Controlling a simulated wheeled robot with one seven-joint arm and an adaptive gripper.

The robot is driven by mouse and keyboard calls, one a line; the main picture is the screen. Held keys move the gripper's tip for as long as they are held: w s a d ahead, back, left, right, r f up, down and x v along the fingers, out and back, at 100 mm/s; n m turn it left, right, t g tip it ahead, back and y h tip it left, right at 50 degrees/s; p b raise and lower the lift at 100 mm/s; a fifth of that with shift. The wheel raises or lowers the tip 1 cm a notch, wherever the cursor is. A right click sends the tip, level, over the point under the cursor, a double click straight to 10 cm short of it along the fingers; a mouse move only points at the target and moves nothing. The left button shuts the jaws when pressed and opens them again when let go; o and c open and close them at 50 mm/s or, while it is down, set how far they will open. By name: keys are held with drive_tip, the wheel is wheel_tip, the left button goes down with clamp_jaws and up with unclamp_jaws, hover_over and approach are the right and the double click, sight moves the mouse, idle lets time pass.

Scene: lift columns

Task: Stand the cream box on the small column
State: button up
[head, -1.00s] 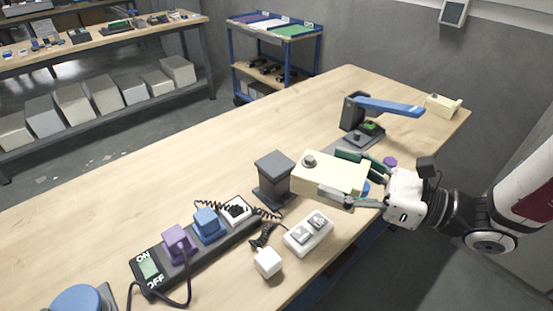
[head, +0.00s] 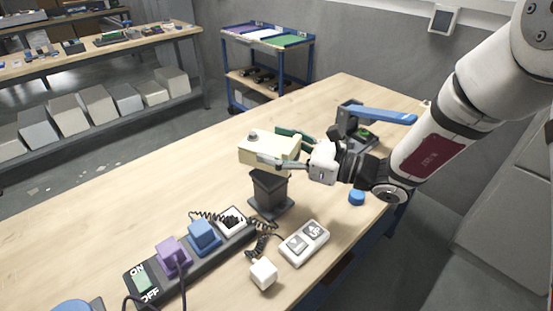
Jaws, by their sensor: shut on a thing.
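The cream box (head: 266,151), with a grey knob on top, is held level in my gripper (head: 291,149). The gripper's fingers are shut on its right end, one on the far side and one on the near side. The small column (head: 270,191) is dark grey and stands on the wooden table. The box is over the column and hides part of its top. I cannot tell whether the box's underside touches the column.
A power strip (head: 190,253) with purple and blue plugs lies front left of the column. A white two-button controller (head: 304,243) and white cube (head: 263,274) are in front. A blue cap (head: 357,197) is to the right, a blue-armed device (head: 365,120) behind.

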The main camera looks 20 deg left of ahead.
drive_tip(key=shift+f, duration=1.7)
drive_tip(key=shift+f, duration=0.15)
drive_tip(key=o, duration=1.5)
drive_tip(key=shift+d, duration=0.1)
drive_tip(key=d, duration=1.1)
drive_tip(key=shift+d+b, duration=0.35)
